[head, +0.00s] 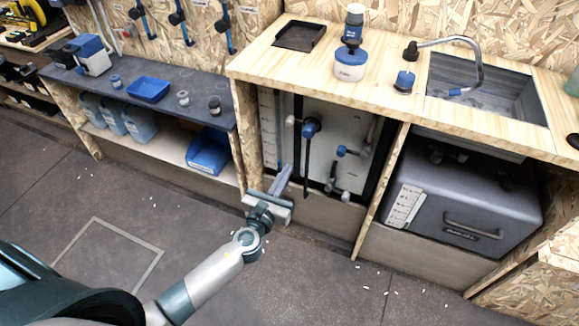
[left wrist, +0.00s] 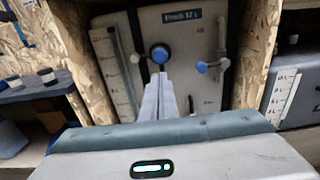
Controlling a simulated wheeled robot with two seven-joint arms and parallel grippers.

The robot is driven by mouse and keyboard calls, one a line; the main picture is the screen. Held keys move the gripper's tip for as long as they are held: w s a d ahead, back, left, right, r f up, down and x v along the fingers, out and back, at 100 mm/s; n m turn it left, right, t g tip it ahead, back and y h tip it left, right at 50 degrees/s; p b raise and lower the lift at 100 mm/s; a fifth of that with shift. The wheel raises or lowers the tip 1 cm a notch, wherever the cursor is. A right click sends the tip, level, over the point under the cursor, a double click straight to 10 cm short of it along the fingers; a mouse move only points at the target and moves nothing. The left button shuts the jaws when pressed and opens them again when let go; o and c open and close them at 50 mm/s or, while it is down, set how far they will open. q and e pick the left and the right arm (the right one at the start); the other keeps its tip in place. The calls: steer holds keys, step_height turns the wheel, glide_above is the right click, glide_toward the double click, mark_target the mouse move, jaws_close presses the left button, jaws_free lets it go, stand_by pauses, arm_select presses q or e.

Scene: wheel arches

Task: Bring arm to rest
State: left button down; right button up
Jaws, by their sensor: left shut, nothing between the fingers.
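My left arm reaches in from the lower left of the head view. Its gripper (head: 284,178) is shut and empty, with the fingers together, in front of the open bay under the wooden counter. In the left wrist view the closed fingers (left wrist: 162,98) point at a pale tank (left wrist: 188,35) marked with a 12 L label. The tank also shows in the head view (head: 338,122), with blue-knobbed valves on its front. Whether the fingers touch anything there I cannot tell. My right gripper is not in view.
The wooden counter (head: 300,68) holds a black tray (head: 300,36), a blue-and-white container (head: 350,65) and a sink (head: 490,90). A grey tank (head: 460,200) sits below. At left, a dark bench (head: 130,88) holds a blue tray (head: 148,88). The floor (head: 130,200) is mostly clear, with small white bits.

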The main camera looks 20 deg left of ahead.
arm_select(q)
steer(key=shift+s, duration=0.1)
stand_by(0.5)
steer(key=s+a+f+n+g+y+p, duration=0.1)
steer(key=s+f+n+g, duration=0.4)
steer(key=f+n, duration=0.5)
steer(key=s+a+f+n+g+p, duration=0.1)
steer(key=s+f+n+g+p, duration=0.1)
steer(key=s+f+n, duration=0.75)
steer(key=s+d+f+n+g, duration=0.2)
steer(key=s+f+n, duration=0.5)
steer(key=s+f, duration=0.1)
steer(key=s+d+f+n+g+h+p, duration=0.1)
steer(key=s+d+f+n+g, duration=0.2)
steer(key=s+f+n, duration=0.4)
steer(key=s+f, duration=0.2)
steer(key=s, duration=0.2)
steer(key=shift+f+n+g+h, duration=0.15)
steer(key=shift+n+g+h, duration=0.15)
steer(key=shift+n, duration=0.05)
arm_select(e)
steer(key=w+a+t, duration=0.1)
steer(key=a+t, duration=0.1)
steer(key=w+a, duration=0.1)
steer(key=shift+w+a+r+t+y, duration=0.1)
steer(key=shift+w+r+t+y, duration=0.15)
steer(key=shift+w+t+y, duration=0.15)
